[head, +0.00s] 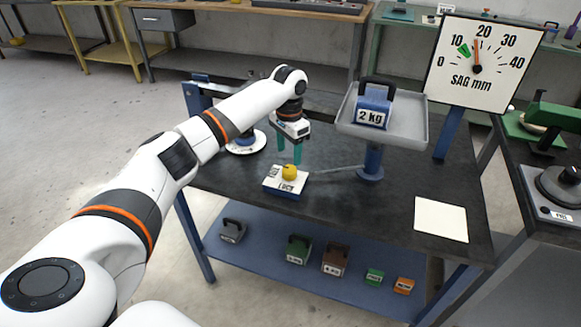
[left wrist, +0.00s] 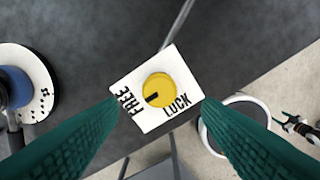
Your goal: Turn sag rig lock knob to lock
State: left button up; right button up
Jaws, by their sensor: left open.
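The yellow lock knob (head: 289,172) sits on a small white-topped block (head: 272,183) on the dark table. In the left wrist view the knob (left wrist: 162,86) has a black mark at its lower left, pointing toward the word FREE. The other word, which reads as LOCK, is at the lower right of the plate (left wrist: 145,122). My left gripper (head: 289,158) points down over the knob with green fingers open. In the left wrist view its fingers (left wrist: 160,102) stand apart on either side of the plate, not touching the knob. My right gripper is not in view.
A grey tray (head: 412,128) on a blue post holds a 2 kg weight (head: 373,107). A thin rod runs from the post toward the block. A SAG mm dial (head: 478,68) stands behind. A white round-based item (head: 246,146) is left of my gripper. A white card (head: 441,220) lies front right.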

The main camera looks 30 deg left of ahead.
aim_at(289, 168)
pick_arm(q)
notch_tip(289, 168, down, 6)
jog(key=shift+w+f, duration=0.1)
jog(key=shift+f, duration=0.55)
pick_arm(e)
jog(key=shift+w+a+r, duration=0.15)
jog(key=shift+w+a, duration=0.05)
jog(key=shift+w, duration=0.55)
